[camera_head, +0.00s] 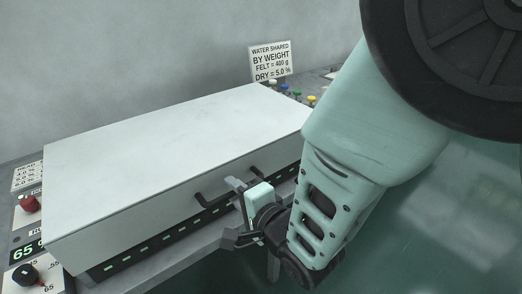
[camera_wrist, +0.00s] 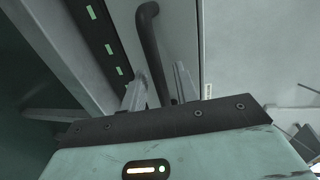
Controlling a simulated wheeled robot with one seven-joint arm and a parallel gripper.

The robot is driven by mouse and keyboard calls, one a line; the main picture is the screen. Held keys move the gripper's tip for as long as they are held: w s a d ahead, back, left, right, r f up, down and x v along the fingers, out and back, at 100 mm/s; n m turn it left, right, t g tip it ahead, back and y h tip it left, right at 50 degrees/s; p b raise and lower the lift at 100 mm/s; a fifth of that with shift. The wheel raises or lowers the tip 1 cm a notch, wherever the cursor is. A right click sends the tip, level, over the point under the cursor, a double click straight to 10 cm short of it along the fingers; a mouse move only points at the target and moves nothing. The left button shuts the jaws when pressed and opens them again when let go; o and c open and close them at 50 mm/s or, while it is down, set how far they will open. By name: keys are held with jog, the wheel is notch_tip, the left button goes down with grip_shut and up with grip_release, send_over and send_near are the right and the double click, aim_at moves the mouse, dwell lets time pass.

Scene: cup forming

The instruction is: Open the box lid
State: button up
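The box lid (camera_head: 165,150) is a large pale grey slab, down over the box in the head view. A dark bar handle (camera_head: 208,198) runs along its front face; it also shows in the wrist view (camera_wrist: 148,35). My gripper (camera_head: 240,188) is at the middle of the handle. In the wrist view my gripper (camera_wrist: 158,80) has its two grey fingers apart, one on each side of the handle bar. Narrow gaps show between the fingers and the bar. Part of the handle is hidden behind my gripper in the head view.
A dark strip with green marks (camera_head: 150,245) runs below the lid's front. A control panel with a red knob (camera_head: 29,203) and black dial (camera_head: 25,274) is at the left. Coloured buttons (camera_head: 297,93) and a sign (camera_head: 271,61) stand behind. The wall rises behind the box.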

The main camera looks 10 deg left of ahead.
jog(key=shift+w+a+f, duration=0.15)
jog(key=shift+w+a, duration=0.05)
jog(key=shift+a, duration=0.1)
grip_shut()
